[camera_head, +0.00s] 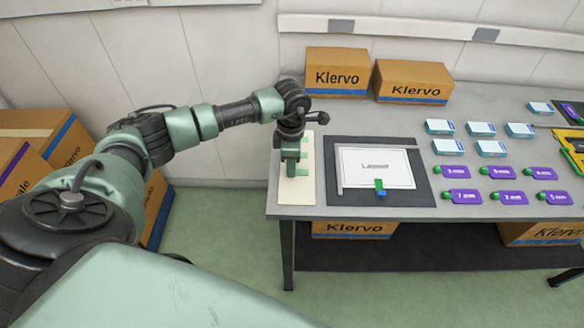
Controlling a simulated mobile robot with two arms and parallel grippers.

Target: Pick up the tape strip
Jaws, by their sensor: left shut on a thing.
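Green tape strips (304,155) lie on a cream board (285,196) at the left end of the grey table. My left gripper (291,171) reaches down over this board, shut on a tape strip. The held strip is mostly hidden by the fingers, and I cannot tell whether it is clear of the board. My right gripper is not in view.
Right of the board, a white sheet (375,160) lies on a dark mat (424,191), with a small green and blue piece (380,190) at its lower edge. Further right are several purple items (466,197) and white-blue boxes (440,127). Klervo cartons (337,75) stand behind.

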